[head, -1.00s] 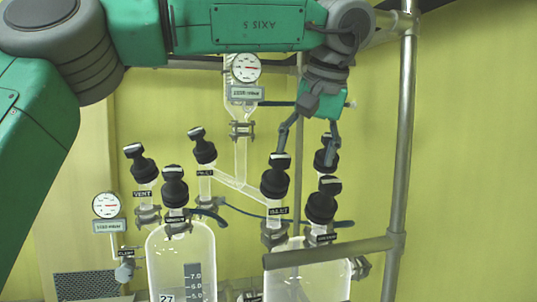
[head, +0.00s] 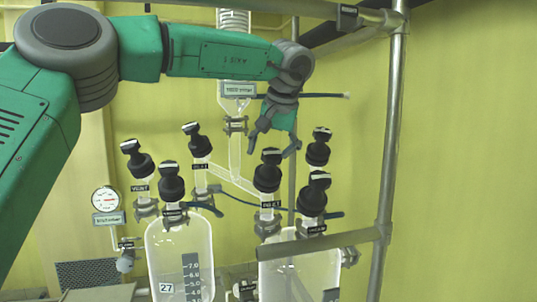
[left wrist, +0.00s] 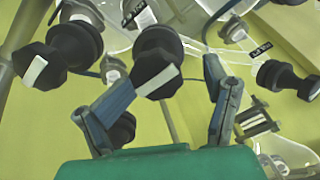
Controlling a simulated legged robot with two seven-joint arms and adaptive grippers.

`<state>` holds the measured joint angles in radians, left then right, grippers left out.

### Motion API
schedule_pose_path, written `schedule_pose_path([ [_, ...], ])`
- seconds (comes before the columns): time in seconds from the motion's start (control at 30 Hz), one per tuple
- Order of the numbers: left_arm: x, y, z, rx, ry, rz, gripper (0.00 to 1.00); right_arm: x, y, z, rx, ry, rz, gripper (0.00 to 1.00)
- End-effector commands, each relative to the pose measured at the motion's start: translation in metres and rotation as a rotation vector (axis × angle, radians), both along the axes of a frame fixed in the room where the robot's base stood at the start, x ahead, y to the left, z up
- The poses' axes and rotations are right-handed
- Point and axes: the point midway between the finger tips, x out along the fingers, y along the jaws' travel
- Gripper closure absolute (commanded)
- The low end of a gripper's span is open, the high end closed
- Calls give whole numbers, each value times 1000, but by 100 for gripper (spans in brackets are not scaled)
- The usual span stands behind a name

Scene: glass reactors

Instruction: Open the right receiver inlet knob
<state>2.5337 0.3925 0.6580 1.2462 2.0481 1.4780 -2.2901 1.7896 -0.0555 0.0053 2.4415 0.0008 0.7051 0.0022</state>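The right receiver (head: 300,280) is a clear glass vessel at the lower right of the head view. Its inlet knob (head: 268,170) is black with a white stripe on top and stands on a glass neck labelled INLET. My left gripper (head: 273,147) points down just above this knob, with its fingers spread and nothing between them. In the left wrist view, the black knob with a white stripe (left wrist: 157,65) shows beyond and between the open fingers (left wrist: 160,95). Contact with the knob cannot be told. My right gripper is in neither view.
Other black knobs stand close by: one behind right (head: 318,150), one in front right (head: 313,195), and several on the left receiver (head: 180,250). A metal rail (head: 320,243) crosses in front, and an upright post (head: 388,160) stands right. A gauge (head: 106,199) is at left.

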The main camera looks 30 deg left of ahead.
Motion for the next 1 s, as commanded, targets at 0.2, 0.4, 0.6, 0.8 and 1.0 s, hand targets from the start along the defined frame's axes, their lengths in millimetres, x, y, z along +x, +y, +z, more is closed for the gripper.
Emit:
schedule_pose_path([
  [0.2,0,11,-13,-4,11,2,37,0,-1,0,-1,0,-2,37],
  [0.4,-1,16,-12,-10,6,1,51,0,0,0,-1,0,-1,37],
  [0.6,0,13,-11,-3,8,6,87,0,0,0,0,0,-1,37],
  [0.8,0,12,-11,-4,7,8,87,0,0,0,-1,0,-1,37],
  [1.0,-1,10,-11,-22,-10,42,87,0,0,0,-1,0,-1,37],
])
